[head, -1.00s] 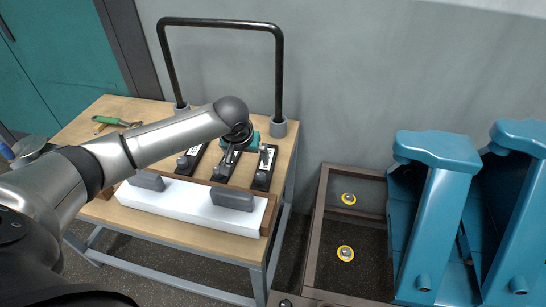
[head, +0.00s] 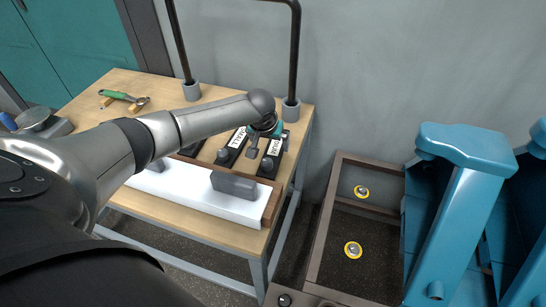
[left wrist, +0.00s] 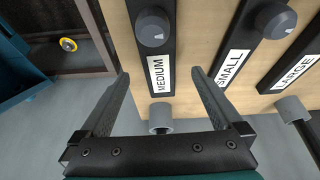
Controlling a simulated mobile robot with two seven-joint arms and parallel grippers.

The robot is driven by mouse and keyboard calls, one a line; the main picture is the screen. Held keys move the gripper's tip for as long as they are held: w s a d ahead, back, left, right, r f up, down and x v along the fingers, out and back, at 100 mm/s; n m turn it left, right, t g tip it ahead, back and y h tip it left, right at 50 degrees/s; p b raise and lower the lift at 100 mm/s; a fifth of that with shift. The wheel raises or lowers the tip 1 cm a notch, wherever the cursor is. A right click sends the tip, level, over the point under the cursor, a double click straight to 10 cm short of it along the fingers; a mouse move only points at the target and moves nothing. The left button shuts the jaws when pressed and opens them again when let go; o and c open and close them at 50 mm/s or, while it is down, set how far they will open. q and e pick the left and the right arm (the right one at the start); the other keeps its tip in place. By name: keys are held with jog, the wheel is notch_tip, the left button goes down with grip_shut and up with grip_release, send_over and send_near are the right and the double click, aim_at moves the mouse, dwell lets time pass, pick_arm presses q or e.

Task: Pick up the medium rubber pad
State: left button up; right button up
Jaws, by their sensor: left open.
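The strip labelled MEDIUM (left wrist: 158,72) is black with a round dark grey knob (left wrist: 152,30). In the head view, its knob (head: 266,164) is at the right end of the row of strips on the table. I cannot tell whether the pad is the strip or the knob. My left gripper (head: 269,143) is open above this strip. In the left wrist view its fingers (left wrist: 160,74) lie on either side of the MEDIUM label, with nothing between them. Whether they touch the strip is unclear. My right gripper is not in view.
Strips labelled SMALL (left wrist: 232,66) and LARGE (left wrist: 292,72) lie beside it. A white bar with a grey block (head: 233,184) lies in front. A black pipe frame (head: 294,60) stands behind. A brown-framed floor tray (head: 322,220) and blue stands (head: 450,210) are at right.

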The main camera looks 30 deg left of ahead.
aim_at(273, 153)
pick_arm(q)
jog(key=shift+w+f, duration=0.15)
jog(key=shift+f, duration=0.35)
jog(key=b+x, duration=0.2)
jog(key=x, duration=0.1)
jog(key=shift+d+f, duration=0.15)
jog(key=shift+f, duration=0.2)
jog(key=shift+f+b, duration=0.3)
jog(key=shift+b, duration=0.05)
jog(key=shift+f, duration=0.1)
jog(key=c, duration=1.1)
grip_shut()
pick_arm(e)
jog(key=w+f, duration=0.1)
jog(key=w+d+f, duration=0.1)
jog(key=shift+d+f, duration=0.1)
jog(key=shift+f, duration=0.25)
